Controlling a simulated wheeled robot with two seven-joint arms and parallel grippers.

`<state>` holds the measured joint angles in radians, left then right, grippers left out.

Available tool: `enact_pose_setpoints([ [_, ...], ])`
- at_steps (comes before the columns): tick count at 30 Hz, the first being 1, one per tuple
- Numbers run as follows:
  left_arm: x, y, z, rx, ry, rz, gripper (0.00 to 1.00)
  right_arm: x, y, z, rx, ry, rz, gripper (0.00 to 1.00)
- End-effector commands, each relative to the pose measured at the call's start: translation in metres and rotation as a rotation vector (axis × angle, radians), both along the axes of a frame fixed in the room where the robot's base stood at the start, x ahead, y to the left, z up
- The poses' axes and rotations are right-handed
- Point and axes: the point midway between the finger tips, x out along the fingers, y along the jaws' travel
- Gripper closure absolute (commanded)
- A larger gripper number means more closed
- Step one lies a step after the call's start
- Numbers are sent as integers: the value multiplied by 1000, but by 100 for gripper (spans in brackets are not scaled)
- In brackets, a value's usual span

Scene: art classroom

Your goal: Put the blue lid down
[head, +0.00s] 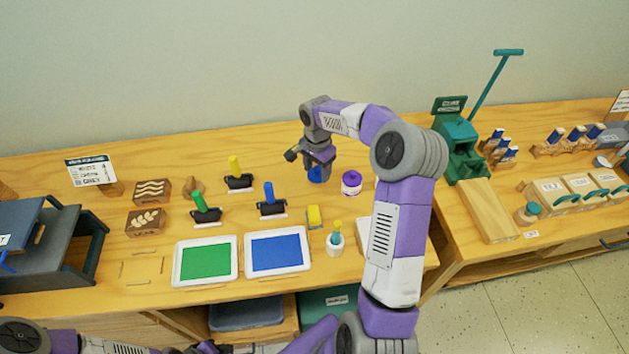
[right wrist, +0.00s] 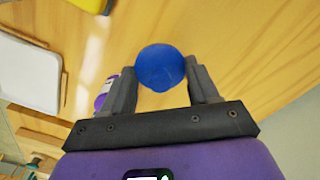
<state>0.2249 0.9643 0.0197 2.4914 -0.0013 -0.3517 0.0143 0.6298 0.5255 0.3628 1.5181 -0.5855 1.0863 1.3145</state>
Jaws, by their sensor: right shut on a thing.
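The blue lid (right wrist: 160,68) is round and sits between the two fingers of my right gripper (right wrist: 162,88) in the right wrist view. In the head view the blue lid (head: 316,175) shows just under my right gripper (head: 318,164), near the back of the table. My right gripper is shut on it. Whether the lid touches the table or something under it, I cannot tell. My left gripper is not clearly in view; parts of my left arm show at the bottom left.
A jar with a purple lid (head: 352,182) stands just right of the blue lid. Bare table lies left of my right gripper.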

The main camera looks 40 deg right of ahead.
Motion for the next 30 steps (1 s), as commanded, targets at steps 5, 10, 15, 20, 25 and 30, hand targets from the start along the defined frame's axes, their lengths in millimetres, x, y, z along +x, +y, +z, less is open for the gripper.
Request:
enact_pose_setpoints([
  [5, 0, 0, -6, 0, 0, 0, 57, 0, 0, -20, 1, 0, 1, 68],
  [10, 0, 0, -14, 0, -1, 0, 57, 0, 0, -49, 2, 1, 0, 68],
  [15, 0, 0, -15, 0, -1, 0, 57, 0, 0, -58, 0, -1, 0, 68],
  [20, 0, 0, -14, 0, -1, 0, 57, 0, 0, -57, -1, -1, 0, 68],
  [25, 0, 0, -16, 0, -1, 0, 57, 0, 0, -59, -1, -1, 1, 30],
  [30, 0, 0, -16, 0, -1, 0, 57, 0, 0, -58, -1, -1, 1, 14],
])
